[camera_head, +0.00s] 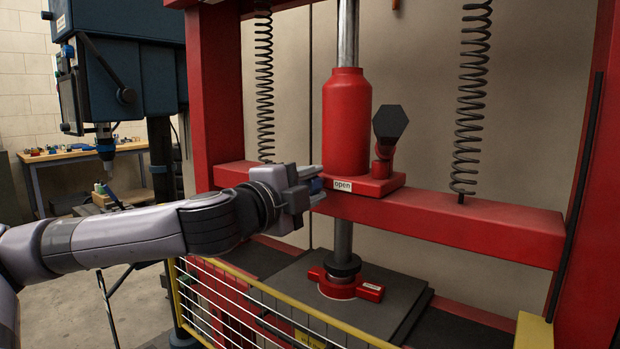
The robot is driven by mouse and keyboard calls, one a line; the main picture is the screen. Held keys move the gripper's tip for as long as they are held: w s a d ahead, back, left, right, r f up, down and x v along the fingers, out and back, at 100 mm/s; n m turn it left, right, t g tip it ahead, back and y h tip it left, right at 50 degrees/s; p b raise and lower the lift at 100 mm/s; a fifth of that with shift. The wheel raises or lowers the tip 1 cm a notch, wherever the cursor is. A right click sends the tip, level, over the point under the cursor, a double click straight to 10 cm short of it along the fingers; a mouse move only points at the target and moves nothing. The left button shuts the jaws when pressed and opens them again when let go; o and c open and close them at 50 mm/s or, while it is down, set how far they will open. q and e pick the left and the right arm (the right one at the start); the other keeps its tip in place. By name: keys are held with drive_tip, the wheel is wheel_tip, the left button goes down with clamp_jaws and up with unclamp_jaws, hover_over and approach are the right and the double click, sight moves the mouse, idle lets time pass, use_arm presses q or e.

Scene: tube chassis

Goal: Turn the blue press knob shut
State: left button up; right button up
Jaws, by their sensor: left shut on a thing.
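A red hydraulic press stands in front of me, with a red bottle jack (347,125) on its crossbeam. A small label reading "open" (343,185) is at the jack's base. My left gripper (315,188) is at the left side of that base, just left of the label. It is shut on the blue knob (316,186), of which only a small blue part shows between the fingers. The rest of the knob is hidden by the gripper. My right gripper is not in view.
The red crossbeam (470,222) runs below the gripper, with coil springs (471,100) on both sides. A black pump socket (390,123) stands right of the jack. A yellow-railed wire guard (275,293) is below my arm. A blue drill press (130,75) stands at left.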

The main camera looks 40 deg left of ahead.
use_arm(q)
drive_tip(key=m+p, duration=0.1)
drive_tip(key=m, duration=0.2)
drive_tip(key=shift+r, duration=0.1)
drive_tip(key=shift+m+p, duration=0.4)
drive_tip(key=shift+m, duration=1.7)
drive_tip(key=shift+p, duration=0.3)
drive_tip(key=o, duration=1)
drive_tip(key=shift+o, duration=0.2)
drive_tip(key=shift+s, duration=0.15)
